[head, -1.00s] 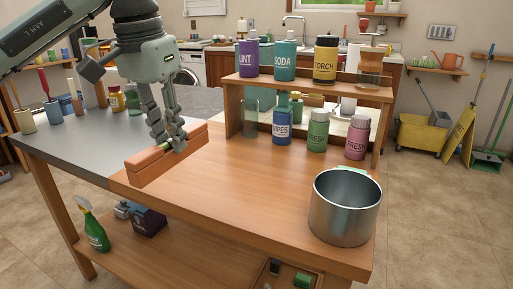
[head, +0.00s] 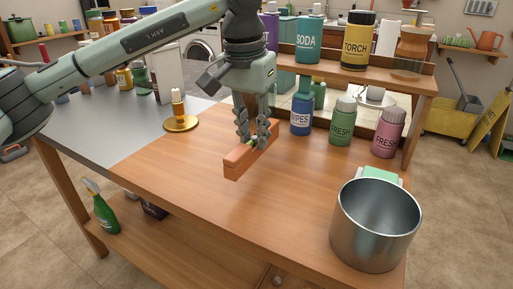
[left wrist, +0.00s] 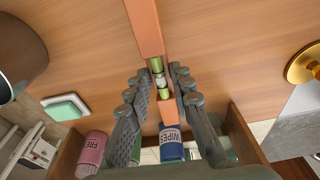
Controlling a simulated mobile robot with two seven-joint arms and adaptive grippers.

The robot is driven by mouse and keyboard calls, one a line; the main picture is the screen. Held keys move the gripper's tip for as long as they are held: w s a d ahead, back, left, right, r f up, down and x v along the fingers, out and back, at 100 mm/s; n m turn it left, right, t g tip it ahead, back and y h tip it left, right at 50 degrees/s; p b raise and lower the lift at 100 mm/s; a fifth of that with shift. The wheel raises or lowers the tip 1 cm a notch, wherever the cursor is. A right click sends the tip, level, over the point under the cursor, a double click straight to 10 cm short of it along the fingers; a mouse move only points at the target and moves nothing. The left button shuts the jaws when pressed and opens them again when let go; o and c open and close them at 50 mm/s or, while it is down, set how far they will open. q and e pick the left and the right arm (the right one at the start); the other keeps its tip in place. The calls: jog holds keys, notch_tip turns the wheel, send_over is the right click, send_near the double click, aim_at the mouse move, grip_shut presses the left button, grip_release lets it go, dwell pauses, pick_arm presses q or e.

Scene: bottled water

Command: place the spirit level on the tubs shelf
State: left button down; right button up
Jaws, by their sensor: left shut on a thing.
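The spirit level is an orange bar (head: 238,165) with green vials at its middle. My left gripper (head: 251,143) is shut on it near the middle and holds it over the wooden table top; the height is hard to judge. In the left wrist view the bar (left wrist: 146,28) runs between the fingers (left wrist: 160,85). The tubs shelf (head: 425,85) is a wooden rack at the table's back, right of the gripper. Its top board bears a SODA tub (head: 309,40), a TORCH tub (head: 358,40) and others. My right gripper is not in view.
A steel pot (head: 375,235) stands at the table's front right, with a green-topped item (head: 381,175) behind it. A brass candle holder (head: 181,124) stands left of the gripper. A spray bottle (head: 104,214) is on the lower board. The front middle of the table is clear.

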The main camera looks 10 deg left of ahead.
aim_at(256, 152)
pick_arm(q)
jog(key=shift+w+d+f, duration=0.1)
jog(key=shift+d+f, duration=0.1)
jog(key=shift+d, duration=0.05)
notch_tip(256, 152, down, 4)
jog(key=shift+r, duration=0.1)
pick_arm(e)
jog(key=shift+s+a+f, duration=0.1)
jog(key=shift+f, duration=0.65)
pick_arm(q)
jog(key=shift+f, duration=0.2)
jog(key=c, duration=1.4)
grip_release()
jog(key=shift+o, duration=0.3)
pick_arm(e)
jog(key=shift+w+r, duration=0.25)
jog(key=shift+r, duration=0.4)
